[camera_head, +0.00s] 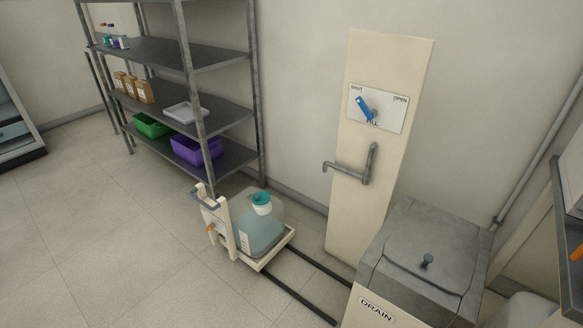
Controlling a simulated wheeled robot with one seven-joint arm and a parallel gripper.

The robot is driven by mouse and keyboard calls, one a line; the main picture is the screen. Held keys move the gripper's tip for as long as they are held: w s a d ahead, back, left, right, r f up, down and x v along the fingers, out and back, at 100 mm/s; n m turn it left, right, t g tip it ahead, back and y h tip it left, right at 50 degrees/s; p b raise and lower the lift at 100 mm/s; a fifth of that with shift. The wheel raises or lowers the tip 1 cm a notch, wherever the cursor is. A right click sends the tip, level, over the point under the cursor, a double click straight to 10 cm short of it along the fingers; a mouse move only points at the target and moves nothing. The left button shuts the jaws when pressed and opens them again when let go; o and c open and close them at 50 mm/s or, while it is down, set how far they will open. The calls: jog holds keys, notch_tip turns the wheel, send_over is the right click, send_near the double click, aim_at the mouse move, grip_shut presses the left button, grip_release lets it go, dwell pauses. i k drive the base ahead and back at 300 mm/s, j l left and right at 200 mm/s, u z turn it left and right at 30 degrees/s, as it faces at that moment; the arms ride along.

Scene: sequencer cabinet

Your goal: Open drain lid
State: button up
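The drain lid (434,257) is a grey square cover on top of the cream drain box at the lower right. It lies flat and looks closed.
A clear carboy (258,239) with a teal cap sits on a cream cart (231,229) by dark floor rails. A panel with a blue fill lever (365,108) and pipe stands behind. Shelves (192,55) line the wall. The floor at left is clear.

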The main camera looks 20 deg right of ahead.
aim_at(432, 249)
jog(key=i+l+z, duration=0.15)
jog(key=z, duration=0.25)
jog(key=i+z, duration=0.35)
